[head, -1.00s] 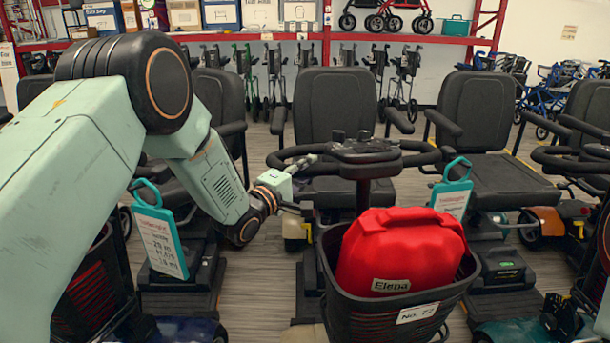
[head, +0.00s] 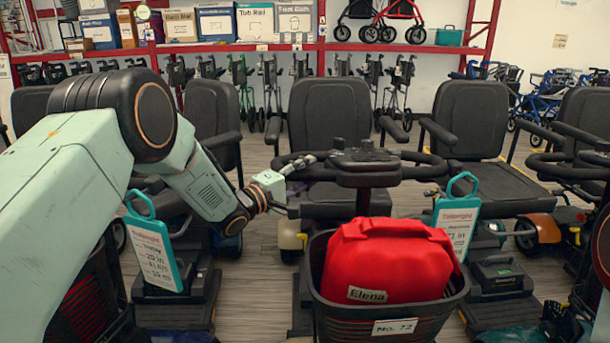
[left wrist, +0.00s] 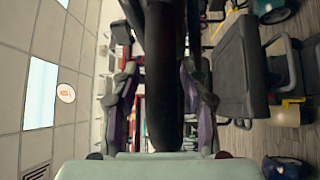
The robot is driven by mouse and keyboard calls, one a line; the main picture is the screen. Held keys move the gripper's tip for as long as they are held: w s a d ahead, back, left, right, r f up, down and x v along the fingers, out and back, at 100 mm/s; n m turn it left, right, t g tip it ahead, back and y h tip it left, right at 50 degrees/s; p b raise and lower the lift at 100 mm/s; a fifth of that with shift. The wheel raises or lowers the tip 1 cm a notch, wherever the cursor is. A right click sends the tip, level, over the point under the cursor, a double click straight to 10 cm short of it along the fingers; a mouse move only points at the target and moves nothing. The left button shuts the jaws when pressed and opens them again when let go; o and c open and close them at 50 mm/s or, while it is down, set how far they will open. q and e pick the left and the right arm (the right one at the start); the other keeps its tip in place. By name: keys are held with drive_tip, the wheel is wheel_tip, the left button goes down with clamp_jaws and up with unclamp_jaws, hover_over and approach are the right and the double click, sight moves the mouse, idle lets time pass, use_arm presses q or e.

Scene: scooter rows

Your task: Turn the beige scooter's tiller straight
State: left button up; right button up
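The scooter in front of me has a black tiller (head: 366,165) with looped handlebars and a black front basket (head: 390,318). A red bag tagged "Elena" (head: 385,262) sits in the basket. Little of its beige bodywork (head: 291,236) shows. My left gripper (head: 300,165) is at the left loop of the handlebar. In the left wrist view the black bar (left wrist: 164,75) runs between the two fingers. A narrow gap shows on one side, and the fingers look apart around the bar rather than clamped. Contact on the other side is unclear. My right gripper is out of view.
Black scooter seats (head: 208,122) stand in a row behind. Teal price tags (head: 153,250) hang on both sides. Another scooter's handlebar (head: 575,165) is close on the right. A red shelf (head: 400,46) with boxes runs along the back. Narrow strips of floor lie between scooters.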

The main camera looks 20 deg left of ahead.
use_arm(q)
drive_tip(key=shift+o, duration=0.2)
drive_tip(key=shift+s+f, duration=0.1)
drive_tip(key=v, duration=1.2)
idle(0.3)
